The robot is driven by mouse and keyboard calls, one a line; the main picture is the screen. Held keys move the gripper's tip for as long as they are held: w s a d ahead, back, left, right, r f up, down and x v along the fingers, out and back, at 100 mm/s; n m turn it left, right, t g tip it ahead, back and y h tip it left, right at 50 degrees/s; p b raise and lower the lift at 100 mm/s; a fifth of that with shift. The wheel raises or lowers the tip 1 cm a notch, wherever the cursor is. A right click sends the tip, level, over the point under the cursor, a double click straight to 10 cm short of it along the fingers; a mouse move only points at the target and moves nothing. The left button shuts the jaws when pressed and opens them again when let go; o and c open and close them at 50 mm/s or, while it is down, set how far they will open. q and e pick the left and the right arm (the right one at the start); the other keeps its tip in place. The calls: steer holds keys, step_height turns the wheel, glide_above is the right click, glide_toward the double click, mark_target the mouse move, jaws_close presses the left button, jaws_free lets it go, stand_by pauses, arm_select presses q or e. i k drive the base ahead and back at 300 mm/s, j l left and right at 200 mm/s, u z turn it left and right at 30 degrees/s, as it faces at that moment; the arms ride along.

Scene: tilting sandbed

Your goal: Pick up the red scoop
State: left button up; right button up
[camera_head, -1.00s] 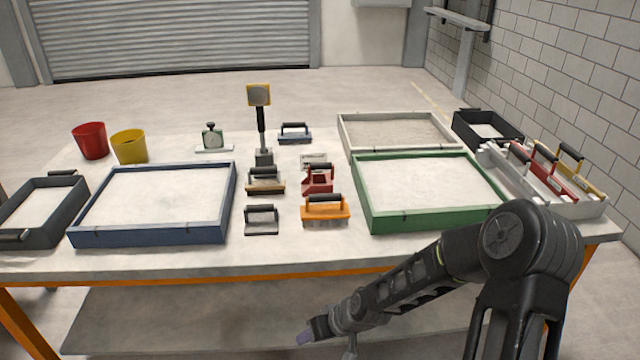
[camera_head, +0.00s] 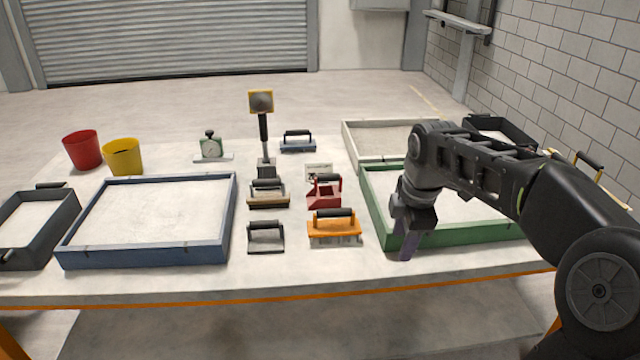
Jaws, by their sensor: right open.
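The red scoop (camera_head: 323,195) sits on the table in the middle, with a black handle on top. It stands just behind an orange tool with a black handle (camera_head: 334,228). My right gripper (camera_head: 405,247) points down over the front left part of the green-framed sand tray, to the right of and nearer than the scoop. It is open and holds nothing that I can see. My left gripper is not in view.
A blue-framed tray (camera_head: 150,256) lies left and a green-framed tray (camera_head: 470,259) right. Small grey and tan tools (camera_head: 266,237) stand left of the scoop. A post with a yellow head (camera_head: 262,130) rises behind. Red (camera_head: 82,150) and yellow (camera_head: 123,157) buckets stand at the far left.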

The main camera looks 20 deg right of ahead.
mark_target(326, 196)
steer(key=i, duration=1.2)
